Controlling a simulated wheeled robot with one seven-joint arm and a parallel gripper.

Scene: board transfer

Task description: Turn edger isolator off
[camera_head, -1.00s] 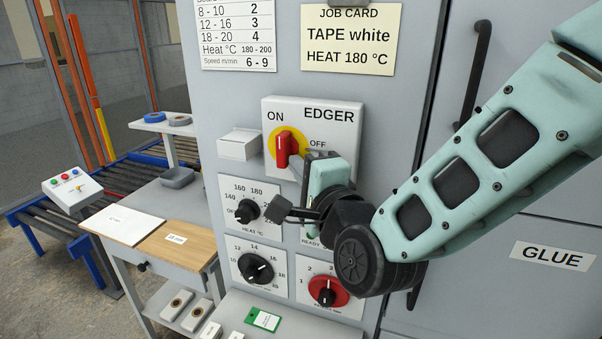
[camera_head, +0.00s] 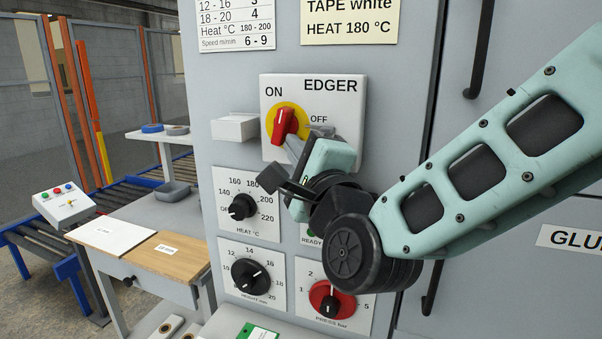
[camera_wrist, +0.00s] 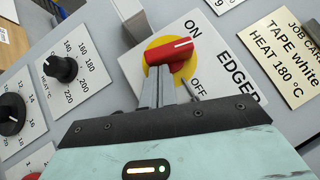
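The edger isolator is a red handle (camera_head: 285,125) on a yellow disc, on a white plate (camera_head: 345,92) marked ON, OFF and EDGER. It also shows in the wrist view (camera_wrist: 172,51). Its white mark points between ON and OFF, a little clockwise of upright. My gripper (camera_head: 297,148) is in front of the plate, coming from the lower right. Its two fingers (camera_wrist: 160,78) lie close together, with tips at the handle's side. They appear shut beside the handle, not around it; exact contact is hidden.
Below the plate are a heat dial (camera_head: 243,207), a height dial (camera_head: 251,274) and a red pressure dial (camera_head: 330,300). A small white box (camera_head: 235,127) juts out left of the plate. A table (camera_head: 130,220) and roller conveyor stand further left.

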